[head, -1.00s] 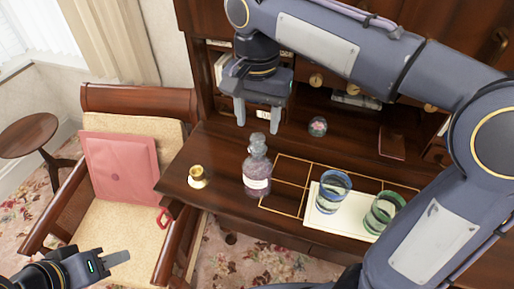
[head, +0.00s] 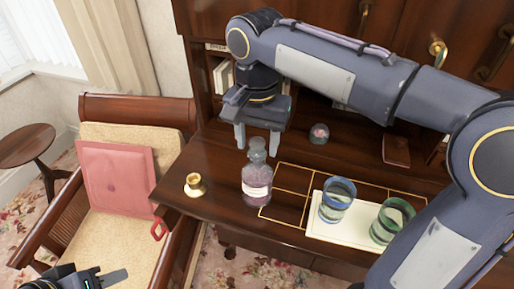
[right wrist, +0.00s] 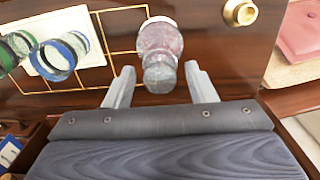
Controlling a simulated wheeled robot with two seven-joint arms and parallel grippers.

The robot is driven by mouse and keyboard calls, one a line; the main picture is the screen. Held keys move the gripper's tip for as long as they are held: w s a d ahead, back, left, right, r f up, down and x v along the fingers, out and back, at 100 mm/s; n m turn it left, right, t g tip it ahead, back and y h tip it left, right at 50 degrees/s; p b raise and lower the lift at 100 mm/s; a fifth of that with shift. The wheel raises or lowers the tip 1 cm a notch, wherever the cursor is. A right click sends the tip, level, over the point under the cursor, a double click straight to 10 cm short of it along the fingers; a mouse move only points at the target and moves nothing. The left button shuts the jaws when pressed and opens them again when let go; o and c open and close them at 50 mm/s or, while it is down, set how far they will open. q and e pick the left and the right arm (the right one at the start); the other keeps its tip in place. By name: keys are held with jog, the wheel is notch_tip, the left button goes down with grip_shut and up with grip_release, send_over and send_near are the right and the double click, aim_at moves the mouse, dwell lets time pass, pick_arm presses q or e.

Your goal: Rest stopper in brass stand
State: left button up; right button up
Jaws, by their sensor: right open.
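A glass decanter (head: 257,180) with a pale label stands upright on the desk, its glass stopper (head: 257,146) seated in the neck. In the right wrist view the stopper (right wrist: 160,74) points toward my gripper. The small brass stand (head: 195,186) sits empty near the desk's left end, left of the decanter; it also shows in the right wrist view (right wrist: 240,12). My right gripper (head: 258,145) is open, its fingers on either side of the stopper and apart from it in the right wrist view (right wrist: 160,88). My left gripper (head: 112,278) is low at the left, partly cut off.
A cream tray (head: 345,229) holds a blue-rimmed glass (head: 337,200) and a green glass (head: 392,221). A glass paperweight (head: 319,133) and a brown booklet (head: 396,150) lie behind. Gold lines mark the desk.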

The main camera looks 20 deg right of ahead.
jog(key=shift+p, duration=0.35)
dwell(0.4)
jog(key=c, duration=0.8)
